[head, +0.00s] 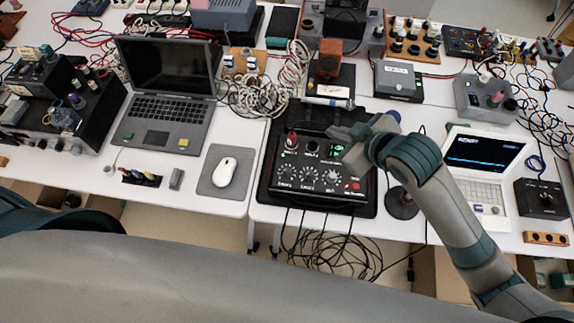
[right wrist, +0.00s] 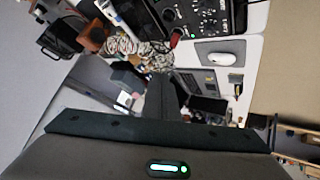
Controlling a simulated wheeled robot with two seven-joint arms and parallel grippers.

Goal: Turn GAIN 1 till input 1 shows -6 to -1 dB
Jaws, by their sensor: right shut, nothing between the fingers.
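The black audio unit (head: 312,197) lies on a dark mat on the white table in the middle of the head view. Its lower row has several white-marked dials; the leftmost (head: 286,172) may be GAIN 1, but the labels are too small to read. A red-topped control (head: 291,141) and a small green lit display (head: 337,147) sit above; the reading is not legible. My right gripper (head: 345,138) is over the unit's upper right part, shut and empty, hiding some of its face. The unit also shows at the top of the right wrist view (right wrist: 208,20). My left gripper is out of view.
A laptop (head: 170,105) and a white mouse (head: 224,172) on a grey pad stand to the left. A white laptop (head: 485,155) and a dark round base (head: 402,204) are to the right. Tangled cables (head: 262,96) lie behind the unit; more hang below the table's front edge.

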